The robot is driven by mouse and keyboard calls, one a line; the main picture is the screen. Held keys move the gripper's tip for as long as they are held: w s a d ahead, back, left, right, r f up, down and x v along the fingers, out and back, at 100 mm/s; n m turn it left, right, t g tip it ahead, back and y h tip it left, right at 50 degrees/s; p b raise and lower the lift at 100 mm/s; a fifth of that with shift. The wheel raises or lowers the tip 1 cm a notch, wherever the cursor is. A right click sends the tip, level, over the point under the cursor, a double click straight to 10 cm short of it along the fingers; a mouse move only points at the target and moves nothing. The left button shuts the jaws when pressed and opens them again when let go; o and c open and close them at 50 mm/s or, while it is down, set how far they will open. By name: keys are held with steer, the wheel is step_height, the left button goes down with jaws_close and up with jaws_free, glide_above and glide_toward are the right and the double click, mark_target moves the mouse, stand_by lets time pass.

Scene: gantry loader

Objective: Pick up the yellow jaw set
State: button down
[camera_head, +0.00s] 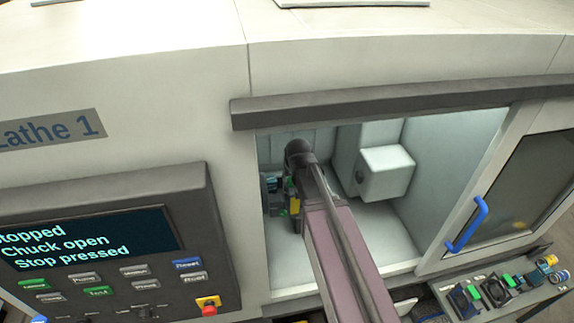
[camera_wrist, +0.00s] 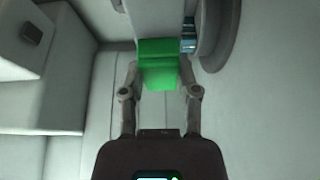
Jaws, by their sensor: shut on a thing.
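My gripper (camera_wrist: 160,72) is inside the open lathe, its two fingers closed on either side of a green block (camera_wrist: 158,66) in the wrist view. The block sits between the fingers close to the chuck (camera_wrist: 222,40). I cannot tell whether the yellow patch is a jaw set or part of my gripper. No yellow jaw set shows clearly in the wrist view.
A blue part (camera_wrist: 188,36) sits at the chuck. A white block-shaped housing (camera_head: 386,172) is right of my arm. The door with a blue handle (camera_head: 467,224) is slid right. A tray (camera_head: 520,298) outside holds green-marked dark pieces and yellow-and-blue pieces (camera_head: 547,262). A control panel (camera_head: 120,245) stands left.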

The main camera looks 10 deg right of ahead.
steer(key=shift+s, duration=2.25)
steer(key=shift+f, duration=0.15)
step_height(320, 180, down, 23)
steer(key=b, duration=2.3)
